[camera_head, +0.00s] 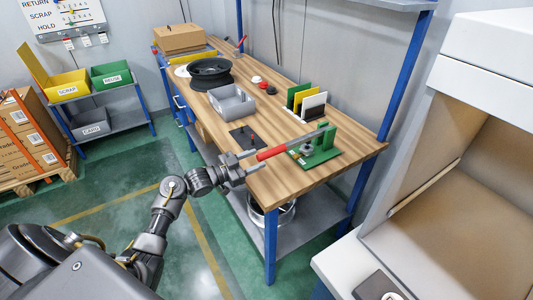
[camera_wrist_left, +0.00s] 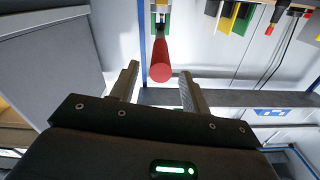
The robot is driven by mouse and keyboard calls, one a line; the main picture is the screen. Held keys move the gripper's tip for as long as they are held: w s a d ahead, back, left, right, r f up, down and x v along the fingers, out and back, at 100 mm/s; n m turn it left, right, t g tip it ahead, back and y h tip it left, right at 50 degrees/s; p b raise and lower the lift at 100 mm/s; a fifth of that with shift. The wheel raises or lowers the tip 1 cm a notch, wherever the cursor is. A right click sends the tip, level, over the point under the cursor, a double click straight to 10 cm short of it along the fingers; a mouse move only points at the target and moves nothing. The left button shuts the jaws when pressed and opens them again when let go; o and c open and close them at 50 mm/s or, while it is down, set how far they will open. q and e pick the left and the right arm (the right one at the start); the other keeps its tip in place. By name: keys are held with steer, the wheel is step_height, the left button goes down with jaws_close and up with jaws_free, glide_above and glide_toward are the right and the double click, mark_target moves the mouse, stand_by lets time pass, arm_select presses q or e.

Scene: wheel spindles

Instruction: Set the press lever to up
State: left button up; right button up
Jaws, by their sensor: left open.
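The green press (camera_head: 323,148) stands at the near right end of the wooden workbench (camera_head: 352,150). Its grey lever runs out to the left, sloping down in the picture to a red handle (camera_head: 271,153). My left gripper (camera_head: 257,159) is open at the free end of this handle, over the bench's front edge. In the left wrist view the round end of the red handle (camera_wrist_left: 160,72) shows between the two spread fingers, near their tips. I cannot tell whether it lies inside the jaws. The handle is not gripped. My right gripper is not in view.
A black plate (camera_head: 243,137) with red-tipped pins lies left of the press. Behind are upright coloured panels (camera_head: 312,104), a grey bin (camera_head: 232,105) and a black wheel rim (camera_head: 209,73). A blue bench post (camera_head: 270,245) stands below the front corner.

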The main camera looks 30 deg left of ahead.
mark_target(266, 155)
arm_select(q)
steer(key=shift+p+x, duration=0.3)
steer(key=shift+x, duration=2.35)
steer(key=shift+c, duration=0.5)
jaws_close()
